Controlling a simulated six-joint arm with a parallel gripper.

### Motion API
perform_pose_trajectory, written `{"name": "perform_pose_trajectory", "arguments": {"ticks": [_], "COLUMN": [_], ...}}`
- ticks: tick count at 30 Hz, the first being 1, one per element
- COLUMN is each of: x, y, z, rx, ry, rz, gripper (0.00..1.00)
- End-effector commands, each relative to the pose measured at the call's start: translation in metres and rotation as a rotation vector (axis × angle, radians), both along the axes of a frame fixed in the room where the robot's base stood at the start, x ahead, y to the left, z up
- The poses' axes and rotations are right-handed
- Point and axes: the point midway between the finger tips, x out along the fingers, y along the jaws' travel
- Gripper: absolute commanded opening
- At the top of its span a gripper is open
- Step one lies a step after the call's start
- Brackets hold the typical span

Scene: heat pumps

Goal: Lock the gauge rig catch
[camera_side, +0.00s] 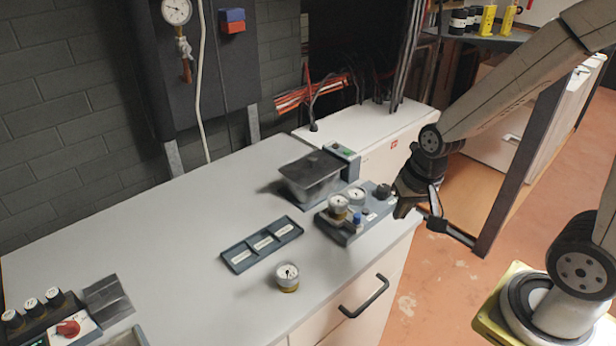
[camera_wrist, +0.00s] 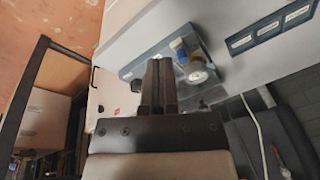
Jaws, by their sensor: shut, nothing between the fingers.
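The gauge rig (camera_side: 346,233) is a blue-grey block near the right edge of the bench. It carries two round dial gauges, a blue knob (camera_side: 357,217) and a black knob (camera_side: 383,191). It also shows in the wrist view (camera_wrist: 146,58), partly hidden behind my fingers. I cannot make out which part is the catch. My gripper (camera_side: 402,212) is shut and empty, just right of the rig's right end. In the wrist view my fingers (camera_wrist: 158,64) are together in front of the rig. Whether they touch it I cannot tell.
A loose gauge (camera_side: 287,278) stands on the bench. A tray with labelled slots (camera_side: 262,246) lies left of the rig, and a dark-lidded box (camera_side: 312,176) stands behind it. A black drawer handle (camera_side: 364,297) sticks out below. The bench's left middle is clear.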

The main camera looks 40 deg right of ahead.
Motion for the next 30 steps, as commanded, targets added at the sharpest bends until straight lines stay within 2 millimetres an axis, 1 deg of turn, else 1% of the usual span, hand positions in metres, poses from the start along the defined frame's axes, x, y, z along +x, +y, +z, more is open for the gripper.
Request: {"name": "perform_pose_trajectory", "arguments": {"ticks": [3,18,21,24,27,30], "x": [0.003,0.016,0.018,0.021,0.022,0.022], "y": [-0.011,-0.053,-0.061,-0.067,-0.070,-0.071], "z": [0.000,0.003,0.004,0.005,0.006,0.006], "rx": [0.081,0.460,0.529,0.581,0.613,0.627], "ry": [0.019,0.128,0.152,0.171,0.184,0.191], "rz": [-0.278,-1.461,-1.650,-1.789,-1.873,-1.910], "gripper": [0.00,0.00,0.00,0.00,0.00,0.00]}}
